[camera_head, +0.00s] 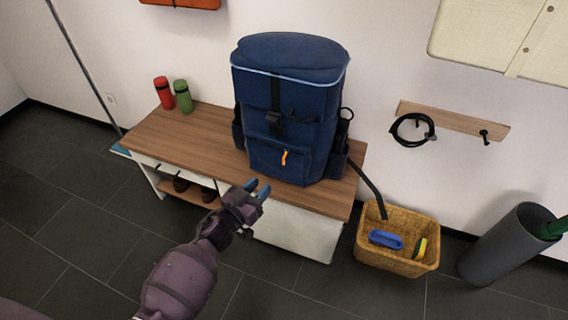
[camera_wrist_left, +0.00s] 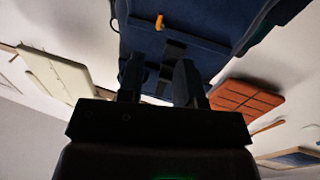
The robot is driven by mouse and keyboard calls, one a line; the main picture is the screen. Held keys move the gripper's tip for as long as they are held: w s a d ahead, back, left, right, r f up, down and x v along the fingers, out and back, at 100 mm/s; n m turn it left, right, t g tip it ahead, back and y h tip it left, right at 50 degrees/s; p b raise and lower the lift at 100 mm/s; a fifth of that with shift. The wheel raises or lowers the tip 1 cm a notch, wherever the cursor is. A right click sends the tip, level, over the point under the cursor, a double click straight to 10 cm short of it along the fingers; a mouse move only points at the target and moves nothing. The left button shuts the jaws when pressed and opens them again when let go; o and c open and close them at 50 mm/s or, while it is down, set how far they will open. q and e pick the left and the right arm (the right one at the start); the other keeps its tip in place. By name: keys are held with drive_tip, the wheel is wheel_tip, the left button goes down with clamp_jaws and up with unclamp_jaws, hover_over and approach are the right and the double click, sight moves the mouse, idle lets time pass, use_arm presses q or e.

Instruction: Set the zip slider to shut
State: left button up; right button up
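A blue backpack (camera_head: 290,85) stands upright on a wooden bench. An orange zip pull (camera_head: 285,157) hangs on its lower front pocket (camera_head: 265,163), right of the pocket's middle. In the left wrist view the orange pull (camera_wrist_left: 160,22) shows near the top, ahead of the fingers. My left gripper (camera_head: 257,188) is in front of the bench, to the lower left of the pull and apart from it. In the left wrist view its two fingers (camera_wrist_left: 160,82) are spread with a gap between them, and nothing is clearly held. My right gripper is in neither view.
The bench (camera_head: 185,140) has bare top left of the backpack, with a red bottle (camera_head: 164,93) and a green bottle (camera_head: 183,96) at the back. A wicker basket (camera_head: 378,257) stands right of it. A strap (camera_head: 368,187) hangs off the backpack's right side.

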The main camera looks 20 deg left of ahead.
sight(283, 163)
use_arm(q)
drive_tip(key=b+x, duration=0.2)
drive_tip(key=x, duration=0.7)
drive_tip(key=shift+w+d+f, duration=0.1)
drive_tip(key=shift+w, duration=0.05)
drive_tip(key=shift+w+d+r, duration=0.15)
drive_tip(key=shift+w+r, duration=0.05)
drive_tip(key=shift+w, duration=0.5)
clamp_jaws()
